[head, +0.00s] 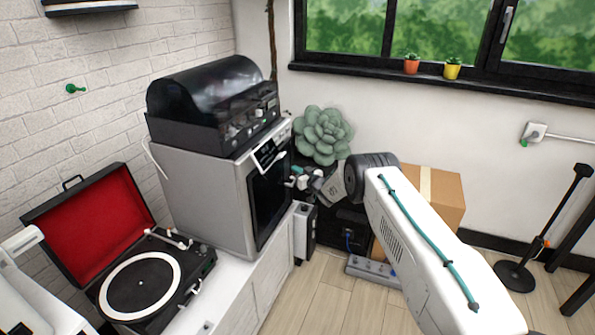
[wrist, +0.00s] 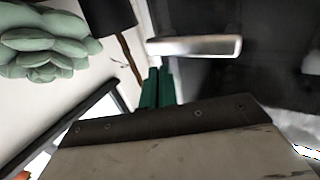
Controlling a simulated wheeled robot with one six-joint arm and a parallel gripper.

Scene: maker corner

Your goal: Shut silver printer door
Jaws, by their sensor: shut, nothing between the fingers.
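The silver printer (head: 205,195) stands on a white cabinet at the left, with a black machine on top of it. Its dark-panelled door (head: 268,200) is on the front, facing right, and looks closed or nearly closed; I cannot tell whether it is flush. My gripper (head: 297,180) is just right of the door in the head view, its tips small and partly unclear. In the wrist view, the green fingers of my gripper (wrist: 157,88) are together and empty. They point toward a pale metal handle (wrist: 195,46) beside the dark door panel (wrist: 235,85). Contact cannot be told.
An open turntable (head: 140,285) with a red-lined lid sits on the white cabinet (head: 255,290) in front of the printer. A green succulent (head: 323,135) stands behind my gripper. A cardboard box (head: 440,195) is behind my arm.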

